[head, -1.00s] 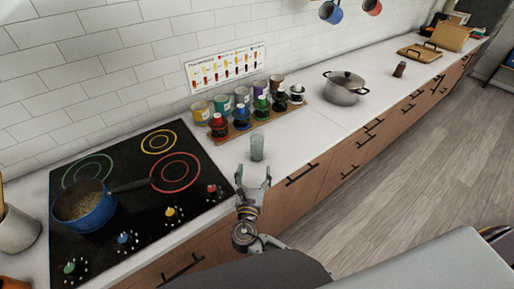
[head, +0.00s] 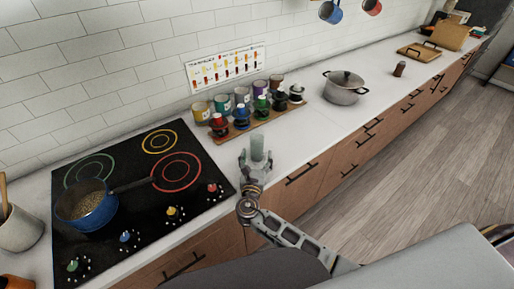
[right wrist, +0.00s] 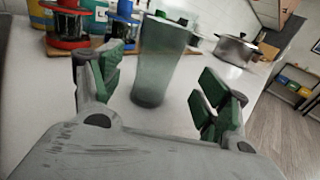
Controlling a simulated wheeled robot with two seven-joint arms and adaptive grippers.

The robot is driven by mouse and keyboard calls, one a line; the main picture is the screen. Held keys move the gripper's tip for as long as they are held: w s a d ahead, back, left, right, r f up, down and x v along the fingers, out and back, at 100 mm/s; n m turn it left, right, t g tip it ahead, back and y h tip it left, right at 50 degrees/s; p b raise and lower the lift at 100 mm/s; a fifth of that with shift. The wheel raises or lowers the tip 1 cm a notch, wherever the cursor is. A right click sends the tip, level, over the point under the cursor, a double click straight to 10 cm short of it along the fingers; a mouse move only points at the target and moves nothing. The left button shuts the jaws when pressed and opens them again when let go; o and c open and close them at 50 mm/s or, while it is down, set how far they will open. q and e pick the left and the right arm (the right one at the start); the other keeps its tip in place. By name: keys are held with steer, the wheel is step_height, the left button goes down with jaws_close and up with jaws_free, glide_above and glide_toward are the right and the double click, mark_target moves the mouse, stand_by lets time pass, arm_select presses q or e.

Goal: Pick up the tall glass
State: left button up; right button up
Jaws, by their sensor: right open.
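The tall glass (head: 257,146) is greenish and translucent, and stands upright on the white counter right of the stove. My right gripper (head: 256,163) is open at the glass, with a finger on each side of it in the head view. In the right wrist view the glass (right wrist: 161,62) stands between and a little beyond the open green-padded fingers (right wrist: 160,95). I see a gap on both sides and no clear contact. The glass's lower part is partly hidden by the gripper in the head view. My left gripper is not in view.
A wooden rack (head: 262,122) of colored jars and bottles stands close behind the glass. The black cooktop (head: 133,193) with a blue pan (head: 92,212) lies to the left. A lidded pot (head: 343,94) stands to the right, with bare counter between.

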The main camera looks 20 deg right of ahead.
mark_target(256, 153)
steer(key=shift+w, duration=0.1)
steer(key=shift+p+x, duration=0.6)
steer(key=shift+x, duration=1.9)
steer(key=shift+w+a+f, duration=0.1)
steer(key=shift+a+f, duration=0.05)
steer(key=shift+c, duration=0.4)
steer(key=c, duration=1.2)
